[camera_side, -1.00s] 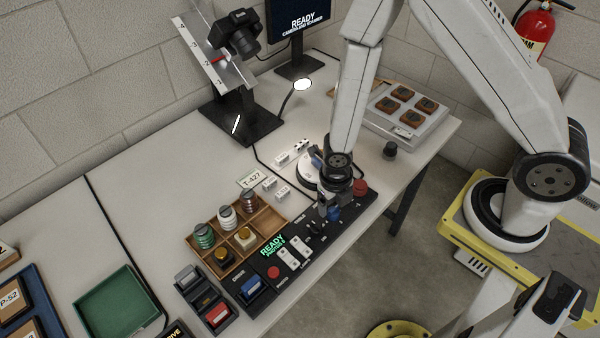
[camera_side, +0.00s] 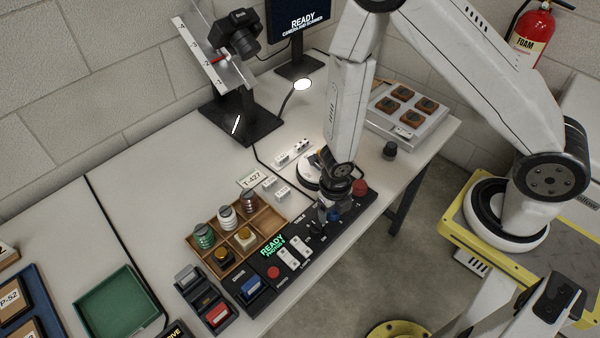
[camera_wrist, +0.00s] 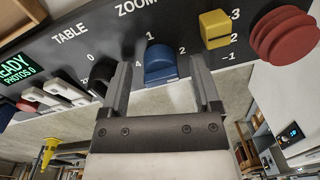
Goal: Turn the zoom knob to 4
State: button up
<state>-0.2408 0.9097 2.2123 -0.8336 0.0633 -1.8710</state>
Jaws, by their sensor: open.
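The zoom knob (camera_wrist: 160,66) is a blue knob on the black control panel (camera_wrist: 205,12). In the wrist view it stands under the word ZOOM, with 1 above it, 4 to its left and 2 to its right. Which number it points to is not clear. My gripper (camera_wrist: 163,84) is open, with one finger on each side of the knob. Small gaps seem to show between the fingers and the knob. In the side view my gripper (camera_side: 324,210) is low over the panel, beside the blue knob (camera_side: 335,216).
A yellow lever (camera_wrist: 215,28) and a ribbed red button (camera_wrist: 284,36) stand right of the knob. The black table knob (camera_wrist: 98,84) is close on the left. Green panel text in the side view (camera_side: 272,244) reads READY. A wooden compartment tray (camera_side: 266,220) borders the panel.

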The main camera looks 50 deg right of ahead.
grip_shut()
